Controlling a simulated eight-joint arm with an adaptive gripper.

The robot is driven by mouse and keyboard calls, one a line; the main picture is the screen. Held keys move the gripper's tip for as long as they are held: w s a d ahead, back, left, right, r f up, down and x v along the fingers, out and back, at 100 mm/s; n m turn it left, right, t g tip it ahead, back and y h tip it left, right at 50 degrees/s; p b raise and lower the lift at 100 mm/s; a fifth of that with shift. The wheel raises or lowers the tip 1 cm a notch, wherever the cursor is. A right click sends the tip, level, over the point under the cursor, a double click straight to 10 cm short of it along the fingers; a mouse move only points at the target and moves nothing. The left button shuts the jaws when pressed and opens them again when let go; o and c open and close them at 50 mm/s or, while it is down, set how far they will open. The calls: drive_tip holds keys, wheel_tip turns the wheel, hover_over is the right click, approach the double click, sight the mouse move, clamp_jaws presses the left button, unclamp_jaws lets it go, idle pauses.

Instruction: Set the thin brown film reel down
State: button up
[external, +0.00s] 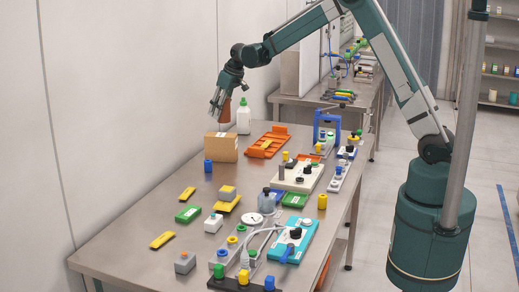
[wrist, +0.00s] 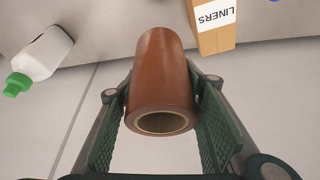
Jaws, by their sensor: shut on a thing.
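The thin brown film reel (wrist: 162,70) is a long hollow reddish-brown roll, its open end facing the wrist camera. My gripper (wrist: 160,92) is shut on it, with one green ridged finger pad on each side. In the external view the reel (external: 226,110) hangs below my gripper (external: 219,100), tilted a little. It appears above the table's far left part, near a cardboard box (external: 221,147) and a white bottle (external: 243,117). It looks clear of the tabletop, though the exact height is hard to tell.
The box, labelled LINERS (wrist: 212,25), and the green-capped bottle (wrist: 40,55) flank the reel in the wrist view. An orange tray (external: 266,142) lies right of the box. Several small parts cover the metal table (external: 145,213). Some bare tabletop shows left of the blue container (external: 208,166).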

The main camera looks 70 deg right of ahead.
drive_tip(key=w+a+n+y, duration=0.1)
drive_tip(key=w+a+n, duration=0.15)
drive_tip(key=a, duration=1.45)
drive_tip(key=w+a+n+y, duration=0.1)
drive_tip(key=w+a+n, duration=0.15)
drive_tip(key=a, duration=1.45)
drive_tip(key=s+a+n+y, duration=0.1)
drive_tip(key=s+a+n, duration=0.1)
drive_tip(key=a, duration=1.3)
drive_tip(key=s+a+n, duration=0.2)
drive_tip(key=a, duration=1.4)
drive_tip(key=shift+g, duration=0.4)
drive_tip(key=shift+w+d+f+b, duration=0.1)
drive_tip(key=shift+d+f+b, duration=0.15)
drive_tip(key=shift+f, duration=1)
drive_tip(key=shift+w+d+f+b, duration=0.1)
drive_tip(key=shift+d+f, duration=0.1)
drive_tip(key=shift+f, duration=1)
drive_tip(key=shift+f, duration=0.1)
drive_tip(key=shift+f, duration=3.05)
drive_tip(key=shift+f, duration=1.85)
